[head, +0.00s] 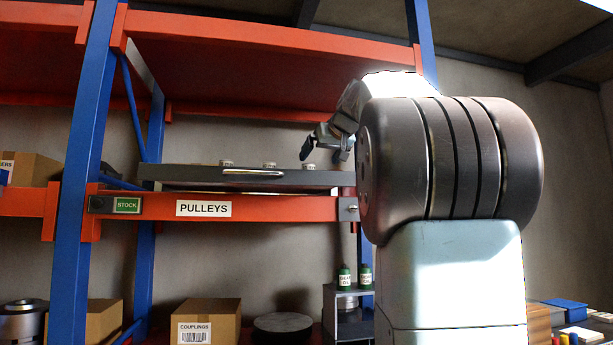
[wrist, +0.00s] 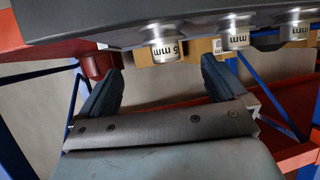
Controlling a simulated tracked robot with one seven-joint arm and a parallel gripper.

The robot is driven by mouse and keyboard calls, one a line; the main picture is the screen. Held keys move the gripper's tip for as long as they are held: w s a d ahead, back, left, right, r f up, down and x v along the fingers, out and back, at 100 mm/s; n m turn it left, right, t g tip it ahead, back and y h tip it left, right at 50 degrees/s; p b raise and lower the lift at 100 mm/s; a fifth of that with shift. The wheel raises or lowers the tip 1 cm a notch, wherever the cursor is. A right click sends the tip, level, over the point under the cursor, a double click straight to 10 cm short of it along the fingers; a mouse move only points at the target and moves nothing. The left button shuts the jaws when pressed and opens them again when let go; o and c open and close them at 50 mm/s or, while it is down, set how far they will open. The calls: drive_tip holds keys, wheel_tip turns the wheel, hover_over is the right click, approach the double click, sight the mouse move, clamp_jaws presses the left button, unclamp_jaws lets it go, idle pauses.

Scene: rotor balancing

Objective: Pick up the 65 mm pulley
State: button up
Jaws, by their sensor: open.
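Several small silver pulleys stand in a row on the dark drawer (head: 190,174) on the shelf marked PULLEYS. In the head view I see a left one (head: 226,163), a middle one (head: 269,165) and a right one (head: 308,167). In the wrist view, white labels appear upside down on the left pulley (wrist: 166,44), middle pulley (wrist: 235,35) and right pulley (wrist: 296,26). "mm" shows; the left label seems to begin with a 6, its full size unclear. My gripper (head: 323,152) is open and empty, near the right pulley in the head view. In the wrist view its fingertips (wrist: 162,60) lie either side of the left pulley's line, apparently apart from it.
The drawer has a front handle (head: 252,173). The orange beam (head: 275,208) lies below it and an orange shelf (head: 260,45) hangs above. Blue uprights (head: 85,130) frame the rack. A COUPLINGS box (head: 205,318) and green bottles (head: 344,277) stand lower down.

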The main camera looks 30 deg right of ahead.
sight(311, 165)
drive_tip(key=shift+a+x, duration=0.2)
drive_tip(key=shift+x, duration=1.5)
drive_tip(key=shift+a+x, duration=0.2)
drive_tip(key=shift+x, duration=1.55)
drive_tip(key=shift+c, duration=0.3)
drive_tip(key=shift+r, duration=0.1)
drive_tip(key=c, duration=1.3)
